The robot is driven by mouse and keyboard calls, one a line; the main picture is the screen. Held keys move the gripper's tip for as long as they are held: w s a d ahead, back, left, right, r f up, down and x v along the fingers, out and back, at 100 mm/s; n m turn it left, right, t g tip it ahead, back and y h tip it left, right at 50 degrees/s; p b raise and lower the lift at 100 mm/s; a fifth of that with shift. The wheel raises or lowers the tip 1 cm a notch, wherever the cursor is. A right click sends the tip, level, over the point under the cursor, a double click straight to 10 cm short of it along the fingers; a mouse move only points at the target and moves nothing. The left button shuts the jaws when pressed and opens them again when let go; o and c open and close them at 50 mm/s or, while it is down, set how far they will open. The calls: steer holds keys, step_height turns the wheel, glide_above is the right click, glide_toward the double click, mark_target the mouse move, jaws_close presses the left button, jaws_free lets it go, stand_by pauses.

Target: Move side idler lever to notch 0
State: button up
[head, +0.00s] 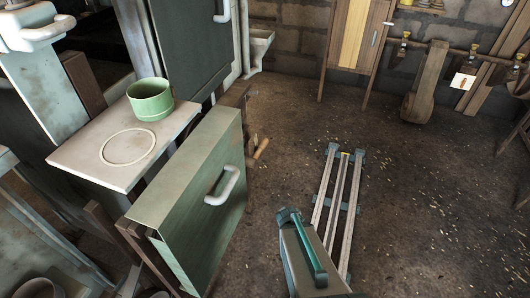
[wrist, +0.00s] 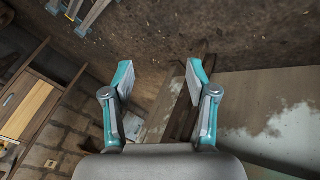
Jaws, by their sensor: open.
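In the wrist view my gripper (wrist: 160,82) is open, with its two teal and grey fingers spread apart and nothing between them. Beyond the fingers show a brown floor, a dark wooden beam (wrist: 185,112) and a pale, worn panel (wrist: 275,110) on the right. I cannot make out the side idler lever or its notches in either view. In the head view I cannot clearly pick out my gripper.
In the head view, a green cup (head: 151,99) stands on a pale board (head: 84,150) marked with a ring. A green box-like panel (head: 195,225) with a white handle (head: 224,187) stands in front. A wooden cabinet (head: 352,38) stands at the back wall. The floor at right is mostly open.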

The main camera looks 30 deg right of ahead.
steer(key=w+d+r+n+t+h+b, duration=0.1)
steer(key=w+d+r+n+t+b, duration=0.15)
steer(key=w+d+r+t, duration=0.35)
steer(key=n+t+y, duration=0.5)
steer(key=n+t, duration=0.2)
steer(key=n, duration=0.4)
glide_toward(264, 145)
step_height(264, 145, down, 2)
steer(key=shift+t, duration=0.3)
steer(key=shift+w+d+r+b, duration=0.15)
steer(key=shift+w+b, duration=2.5)
steer(key=shift+w, duration=0.2)
steer(key=shift+w+d+r+b, duration=0.1)
steer(key=shift+w+d+b, duration=0.05)
steer(key=shift+w+b, duration=2.65)
steer(key=shift+w, duration=0.1)
steer(key=shift+c, duration=0.4)
jaws_close()
